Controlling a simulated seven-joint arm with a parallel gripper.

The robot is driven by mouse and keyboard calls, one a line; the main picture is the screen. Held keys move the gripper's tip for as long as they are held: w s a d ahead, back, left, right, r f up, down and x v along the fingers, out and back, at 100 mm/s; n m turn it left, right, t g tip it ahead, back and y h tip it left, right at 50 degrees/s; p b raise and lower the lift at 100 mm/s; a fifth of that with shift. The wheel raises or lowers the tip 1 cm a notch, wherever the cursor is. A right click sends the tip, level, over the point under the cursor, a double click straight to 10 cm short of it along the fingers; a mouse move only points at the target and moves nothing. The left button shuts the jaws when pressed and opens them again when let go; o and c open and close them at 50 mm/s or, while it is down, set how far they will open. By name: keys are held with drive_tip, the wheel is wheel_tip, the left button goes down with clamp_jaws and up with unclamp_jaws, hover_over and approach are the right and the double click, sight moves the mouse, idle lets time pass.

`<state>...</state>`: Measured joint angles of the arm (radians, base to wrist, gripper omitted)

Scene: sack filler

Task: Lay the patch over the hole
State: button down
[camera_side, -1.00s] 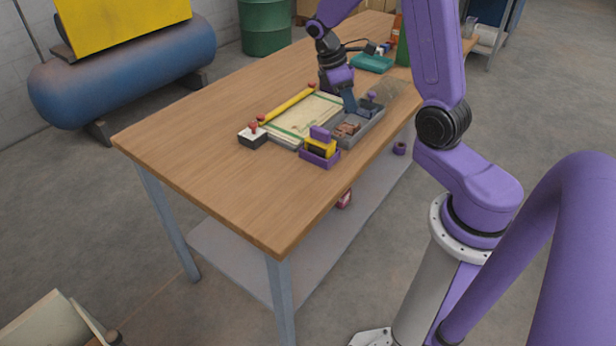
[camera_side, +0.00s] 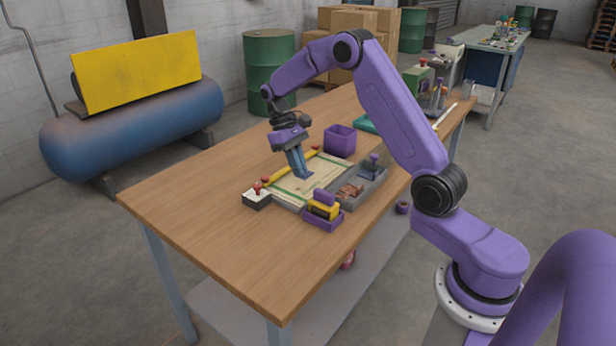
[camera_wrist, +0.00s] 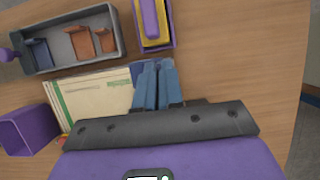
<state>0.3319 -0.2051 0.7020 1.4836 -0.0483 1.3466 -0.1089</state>
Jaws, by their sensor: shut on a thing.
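My gripper (camera_side: 303,174) points down, tilted, over the cream sack (camera_side: 284,194) with green stripes, which lies flat on the table. Its blue fingers (camera_wrist: 157,88) are closed on a dark blue patch (camera_wrist: 139,68), which shows just beyond the fingertips in the wrist view. In the side view the patch is low over the sack; I cannot tell whether it touches. The sack also shows in the wrist view (camera_wrist: 95,97), partly covered by my gripper. I cannot make out the hole.
A grey tray (camera_side: 344,202) with brown and dark blue pieces lies right of the sack. A purple holder (camera_side: 323,222) with a yellow block stands in front. A purple bin (camera_side: 340,139) stands behind. A white box (camera_side: 256,201) with a red knob is left. The table's near left is clear.

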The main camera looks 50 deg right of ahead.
drive_tip(key=shift+w+d+f, duration=0.65)
drive_tip(key=shift+w+f, duration=0.25)
drive_tip(key=shift+f, duration=0.4)
drive_tip(key=shift+w+d+f, duration=0.6)
drive_tip(key=shift+w+f, duration=0.25)
drive_tip(key=shift+f, duration=0.4)
drive_tip(key=shift+w+d+f, duration=0.65)
drive_tip(key=shift+w+f, duration=0.25)
drive_tip(key=shift+f, duration=0.4)
drive_tip(key=shift+f, duration=0.2)
drive_tip(key=shift+f, duration=0.3)
drive_tip(key=c, duration=1.2)
unclamp_jaws()
drive_tip(key=shift+w+r, duration=0.1)
